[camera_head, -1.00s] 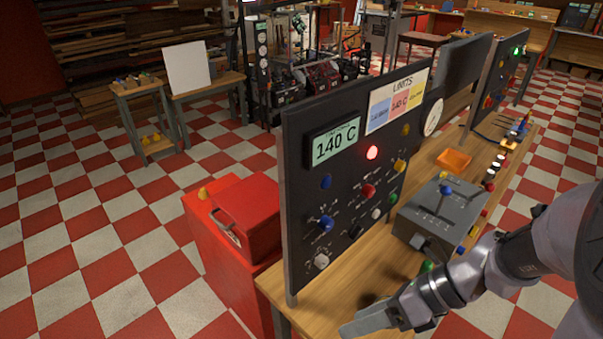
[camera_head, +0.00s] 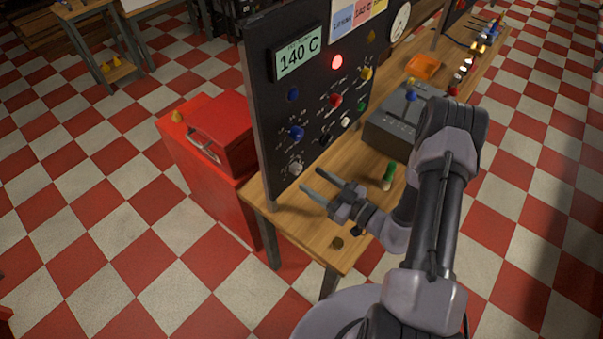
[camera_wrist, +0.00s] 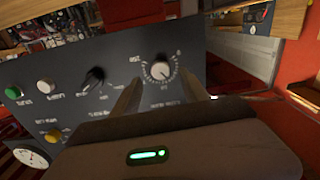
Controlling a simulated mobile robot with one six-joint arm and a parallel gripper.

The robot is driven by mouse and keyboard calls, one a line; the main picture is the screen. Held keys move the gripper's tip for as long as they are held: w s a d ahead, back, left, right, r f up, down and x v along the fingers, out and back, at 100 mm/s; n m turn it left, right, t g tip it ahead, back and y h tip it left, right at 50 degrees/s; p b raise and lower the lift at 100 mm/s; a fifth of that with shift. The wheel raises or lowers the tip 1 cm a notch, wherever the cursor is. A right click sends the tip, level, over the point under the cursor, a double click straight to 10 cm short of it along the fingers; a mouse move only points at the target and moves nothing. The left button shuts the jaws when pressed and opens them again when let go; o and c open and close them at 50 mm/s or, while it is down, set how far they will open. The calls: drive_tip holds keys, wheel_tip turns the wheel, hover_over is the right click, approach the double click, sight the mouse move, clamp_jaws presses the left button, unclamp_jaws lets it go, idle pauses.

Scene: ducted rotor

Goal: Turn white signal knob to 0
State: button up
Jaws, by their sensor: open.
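The white signal knob (camera_head: 295,168) sits at the lower left of the upright black panel (camera_head: 262,110). In the wrist view the white knob (camera_wrist: 160,71) shows between and beyond my fingertips, with a dial scale around it. The panel appears turned over in that view. My gripper (camera_head: 310,180) is open and empty in front of the panel's lower left. Its fingers (camera_wrist: 160,98) point at the knob and appear apart from it. The small dial marks are too blurred to read.
The panel stands on a wooden table (camera_head: 325,235) and holds other knobs, a red light (camera_head: 337,62) and a display reading 140 C (camera_head: 297,53). A green item (camera_head: 388,177) and a grey box (camera_head: 400,118) are on the table. A red cabinet (camera_head: 205,165) stands left.

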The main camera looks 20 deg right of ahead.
sight(299, 171)
drive_tip(key=x, duration=0.5)
clamp_jaws()
